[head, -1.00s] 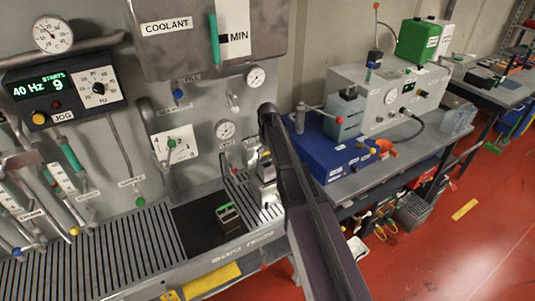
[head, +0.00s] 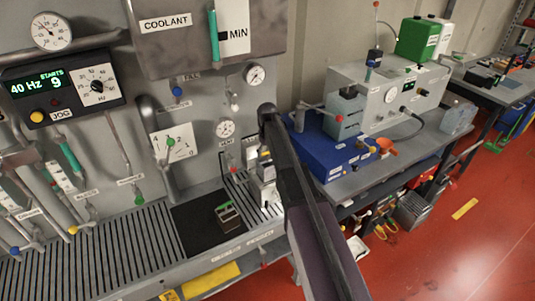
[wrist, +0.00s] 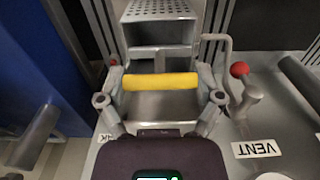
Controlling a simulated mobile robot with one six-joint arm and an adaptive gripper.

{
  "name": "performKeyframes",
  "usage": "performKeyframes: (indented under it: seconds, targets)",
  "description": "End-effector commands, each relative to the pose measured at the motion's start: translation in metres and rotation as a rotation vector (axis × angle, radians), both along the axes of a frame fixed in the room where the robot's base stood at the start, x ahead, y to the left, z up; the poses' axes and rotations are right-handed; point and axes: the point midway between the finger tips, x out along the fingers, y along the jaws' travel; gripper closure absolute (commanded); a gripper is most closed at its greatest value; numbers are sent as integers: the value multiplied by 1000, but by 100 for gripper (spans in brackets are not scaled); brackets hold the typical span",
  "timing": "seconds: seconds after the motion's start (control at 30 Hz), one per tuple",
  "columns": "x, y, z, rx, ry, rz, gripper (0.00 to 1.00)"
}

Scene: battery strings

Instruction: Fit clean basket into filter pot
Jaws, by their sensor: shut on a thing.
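My gripper (wrist: 160,84) is shut on a yellow grip bar (wrist: 160,81) in the wrist view, with a finger at each end. The bar belongs to a grey metal piece with a perforated plate (wrist: 160,9), which appears to be the basket. A grey box-like wall (wrist: 160,104) shows below the bar; I cannot tell if it is the filter pot, or whether the basket sits inside anything. In the head view, my gripper (head: 264,165) is at the right end of the machine, close to its wall, and my arm hides part of that area.
A red-knobbed lever (wrist: 240,70) by a VENT label (wrist: 256,149) stands close right of the gripper in the wrist view. A small dark block with a green stripe (head: 227,213) sits on a black mat (head: 198,235). A blue case (head: 335,155) lies on the right bench.

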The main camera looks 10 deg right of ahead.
Motion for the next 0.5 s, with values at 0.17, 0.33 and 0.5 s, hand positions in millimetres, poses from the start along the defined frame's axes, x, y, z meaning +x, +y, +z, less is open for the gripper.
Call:
performKeyframes:
  seconds: [0.17, 0.33, 0.5]
  targets:
    - [0, 0, -4, 0, 0, 0, 77]
    - [0, 0, -7, 0, 0, 0, 77]
    - [0, 0, -10, 0, 0, 0, 77]
